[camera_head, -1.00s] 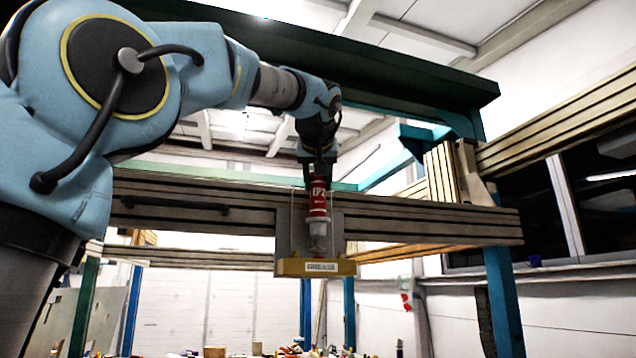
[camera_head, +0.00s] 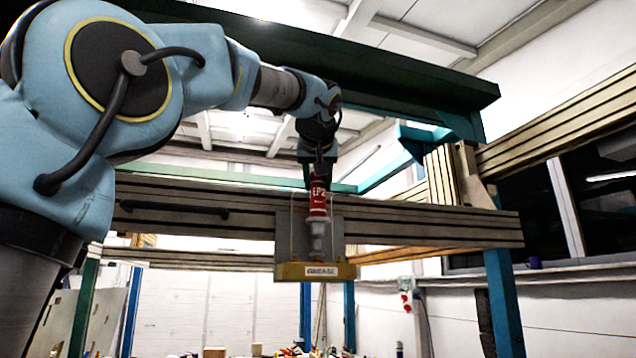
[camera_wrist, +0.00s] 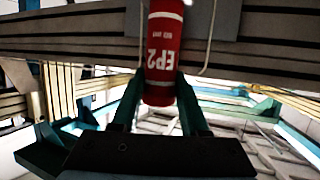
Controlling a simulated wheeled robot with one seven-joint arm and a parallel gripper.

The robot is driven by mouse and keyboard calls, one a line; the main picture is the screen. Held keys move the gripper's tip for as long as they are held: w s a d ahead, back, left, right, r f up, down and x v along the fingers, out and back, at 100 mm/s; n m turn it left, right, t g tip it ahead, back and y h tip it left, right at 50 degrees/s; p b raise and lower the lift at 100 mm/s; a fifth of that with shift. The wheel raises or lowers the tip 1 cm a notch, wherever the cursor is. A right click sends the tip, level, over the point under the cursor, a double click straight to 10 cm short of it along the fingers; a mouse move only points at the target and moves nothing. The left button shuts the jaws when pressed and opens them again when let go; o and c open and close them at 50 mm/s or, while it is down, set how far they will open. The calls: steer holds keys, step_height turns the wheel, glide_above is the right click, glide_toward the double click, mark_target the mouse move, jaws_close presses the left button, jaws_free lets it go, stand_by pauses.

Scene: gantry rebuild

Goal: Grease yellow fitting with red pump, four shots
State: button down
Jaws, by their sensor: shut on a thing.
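The red pump (camera_head: 318,197), marked EP2, stands upright in a holder with a grey back plate (camera_head: 284,235) and a yellow ledge (camera_head: 290,270) labelled GREASE. Its pale lower end is just above or at the ledge; I cannot tell if it touches. My gripper (camera_head: 319,172) comes from above and is shut on the pump's upper red body. In the wrist view the two green fingers of my gripper (camera_wrist: 158,95) sit on either side of the red pump (camera_wrist: 163,45). I cannot make out the yellow fitting in either view.
The holder is fixed at a long slotted beam (camera_head: 420,224) crossing behind it. Thin wire guides (camera_head: 292,215) flank the pump. A dark green girder (camera_head: 400,75) runs overhead, and a blue post (camera_head: 503,300) stands at the right. Small clutter lies below in the background.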

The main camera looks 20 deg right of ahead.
steer(key=shift+f+b, duration=0.55)
steer(key=shift+f, duration=0.15)
steer(key=shift+r, duration=0.1)
steer(key=shift+r+p, duration=0.55)
steer(key=shift+r, duration=0.1)
step_height(320, 180, up, 5)
steer(key=p, duration=0.4)
steer(key=shift+f, duration=0.2)
steer(key=shift+r, duration=0.75)
